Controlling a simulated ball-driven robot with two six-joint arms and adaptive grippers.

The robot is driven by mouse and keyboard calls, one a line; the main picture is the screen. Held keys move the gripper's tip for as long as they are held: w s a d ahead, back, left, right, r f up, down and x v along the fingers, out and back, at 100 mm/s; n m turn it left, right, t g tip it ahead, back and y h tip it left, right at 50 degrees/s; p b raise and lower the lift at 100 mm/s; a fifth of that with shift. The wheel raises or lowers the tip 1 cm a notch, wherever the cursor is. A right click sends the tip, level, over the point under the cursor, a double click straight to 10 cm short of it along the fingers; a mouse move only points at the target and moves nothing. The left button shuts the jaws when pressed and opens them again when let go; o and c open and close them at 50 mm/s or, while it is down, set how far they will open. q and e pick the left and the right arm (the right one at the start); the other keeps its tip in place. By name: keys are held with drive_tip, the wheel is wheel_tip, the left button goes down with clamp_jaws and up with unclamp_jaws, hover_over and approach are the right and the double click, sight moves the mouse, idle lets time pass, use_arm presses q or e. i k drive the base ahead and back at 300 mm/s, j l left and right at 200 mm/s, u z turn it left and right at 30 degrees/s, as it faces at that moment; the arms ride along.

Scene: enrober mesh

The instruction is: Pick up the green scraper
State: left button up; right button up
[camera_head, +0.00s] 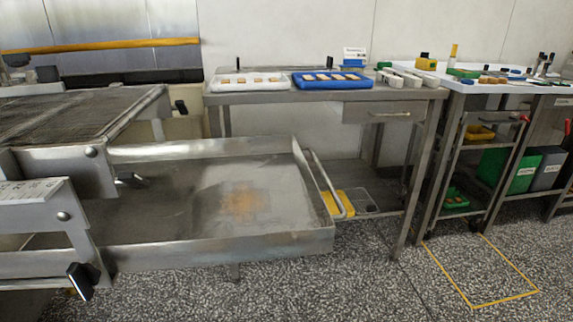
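I cannot pick out the green scraper with certainty. A small flat green item (464,73) lies on the white-topped table at the right, too small to identify. Another small green item (383,66) is at the back right of the steel table, also too small to identify. Neither of my grippers is in view.
The enrober's mesh belt (60,117) and wide steel tray (215,247) fill the left and middle. The steel table (290,97) holds a white tray (221,84) and a blue tray (310,86). A green bin (524,172) stands low at right. Speckled floor is free in front.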

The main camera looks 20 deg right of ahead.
sight(381, 64)
drive_tip(key=l, duration=1.5)
drive_tip(key=k+z, duration=0.05)
drive_tip(key=k, duration=0.05)
